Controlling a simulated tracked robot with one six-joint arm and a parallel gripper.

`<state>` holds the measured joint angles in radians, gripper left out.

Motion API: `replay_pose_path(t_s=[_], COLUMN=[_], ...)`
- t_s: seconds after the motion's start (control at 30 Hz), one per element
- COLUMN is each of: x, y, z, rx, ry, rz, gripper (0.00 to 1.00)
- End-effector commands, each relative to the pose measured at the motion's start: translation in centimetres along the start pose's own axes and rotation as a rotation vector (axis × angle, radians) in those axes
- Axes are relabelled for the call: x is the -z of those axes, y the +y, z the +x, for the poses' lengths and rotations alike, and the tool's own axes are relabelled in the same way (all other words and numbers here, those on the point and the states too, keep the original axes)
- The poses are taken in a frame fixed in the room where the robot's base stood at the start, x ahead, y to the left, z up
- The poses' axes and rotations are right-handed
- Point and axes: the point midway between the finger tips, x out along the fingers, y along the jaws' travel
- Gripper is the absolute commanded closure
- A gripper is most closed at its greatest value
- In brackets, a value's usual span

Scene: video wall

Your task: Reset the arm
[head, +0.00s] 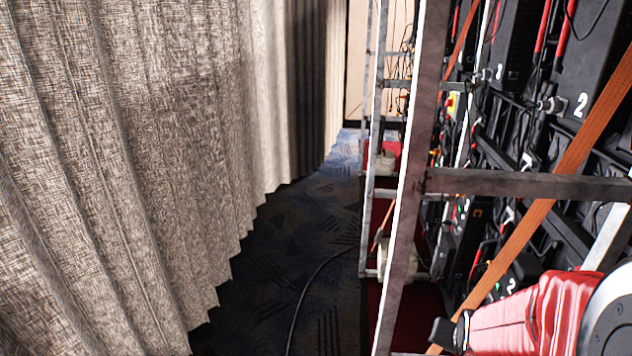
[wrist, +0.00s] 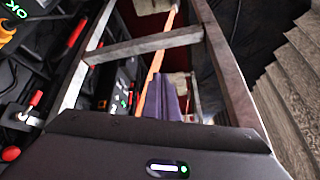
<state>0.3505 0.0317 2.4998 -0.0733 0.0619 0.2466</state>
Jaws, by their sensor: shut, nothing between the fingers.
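My red arm reaches in at the lower right of the head view, among the frame bars beside the wall. A small dark end piece, which looks like my gripper (head: 446,332), shows at its left end near the bottom edge. It is shut and holds nothing, and its fingertips are hard to make out there. In the wrist view a dark housing of mine with a lit indicator fills the bottom. The metal frame (wrist: 150,46) and an orange strap lie beyond it.
A metal frame (head: 408,190) with a crossbar (head: 520,184) and an orange strap (head: 560,185) stands on the right, before black panels with cables. A pale curtain (head: 110,150) lines the left. The dark carpeted aisle (head: 300,240) between is open, with a black cable (head: 305,290) on it.

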Motion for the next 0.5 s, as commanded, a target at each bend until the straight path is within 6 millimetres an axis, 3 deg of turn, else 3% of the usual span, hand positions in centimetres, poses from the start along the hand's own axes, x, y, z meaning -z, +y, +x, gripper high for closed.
replay_pose_path(t_s=[0.23,0.5], x=[0.3,-0.6], y=[-3.0,-5.6], z=[-5.5,-11.4], rx=[0.028,0.063], ry=[-0.008,-0.024], rz=[-0.098,-0.203], gripper=[1.0,1.0])
